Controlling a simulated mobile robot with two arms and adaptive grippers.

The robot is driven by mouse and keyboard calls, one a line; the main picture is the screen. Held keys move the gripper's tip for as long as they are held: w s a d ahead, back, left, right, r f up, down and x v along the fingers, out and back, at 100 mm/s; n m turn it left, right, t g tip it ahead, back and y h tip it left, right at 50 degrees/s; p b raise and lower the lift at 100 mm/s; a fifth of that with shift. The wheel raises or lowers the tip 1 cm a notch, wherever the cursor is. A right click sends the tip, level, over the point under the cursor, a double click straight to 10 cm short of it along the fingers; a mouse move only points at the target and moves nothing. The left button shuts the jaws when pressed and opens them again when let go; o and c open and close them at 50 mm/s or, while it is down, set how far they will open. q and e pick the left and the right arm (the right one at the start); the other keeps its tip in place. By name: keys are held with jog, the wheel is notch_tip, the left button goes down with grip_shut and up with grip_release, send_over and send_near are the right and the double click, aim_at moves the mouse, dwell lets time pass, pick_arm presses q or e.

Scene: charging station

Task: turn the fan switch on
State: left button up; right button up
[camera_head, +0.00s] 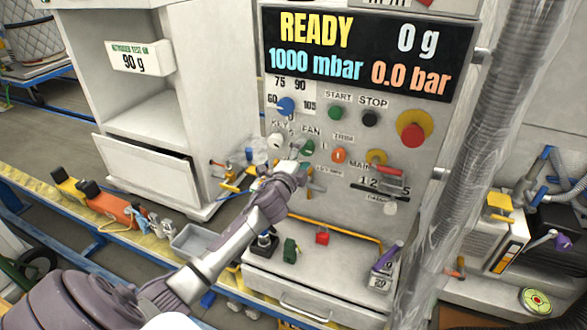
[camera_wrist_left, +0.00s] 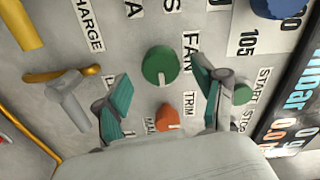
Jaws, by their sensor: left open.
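The fan switch is a round green knob (camera_head: 308,147) under the FAN label on the grey control panel (camera_head: 330,195). In the left wrist view the green knob (camera_wrist_left: 160,65) shows a short pale mark at its lower edge. My left gripper (camera_head: 299,163) is close to the panel, just below and left of the knob in the head view, and partly overlaps that area. In the left wrist view its two teal fingertips (camera_wrist_left: 161,72) are spread apart, one on each side of the knob. I cannot tell whether they touch it. My right gripper is not in view.
An orange TRIM knob (camera_head: 338,155) sits beside the fan knob. A white knob (camera_head: 276,141), a blue knob (camera_head: 286,106) and a red emergency button (camera_head: 412,133) are near. A yellow-handled part (camera_wrist_left: 62,76) lies left of the fingers. The display (camera_head: 360,50) is above.

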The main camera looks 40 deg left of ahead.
pick_arm(q)
jog(key=v, duration=0.8)
jog(key=shift+s, duration=0.3)
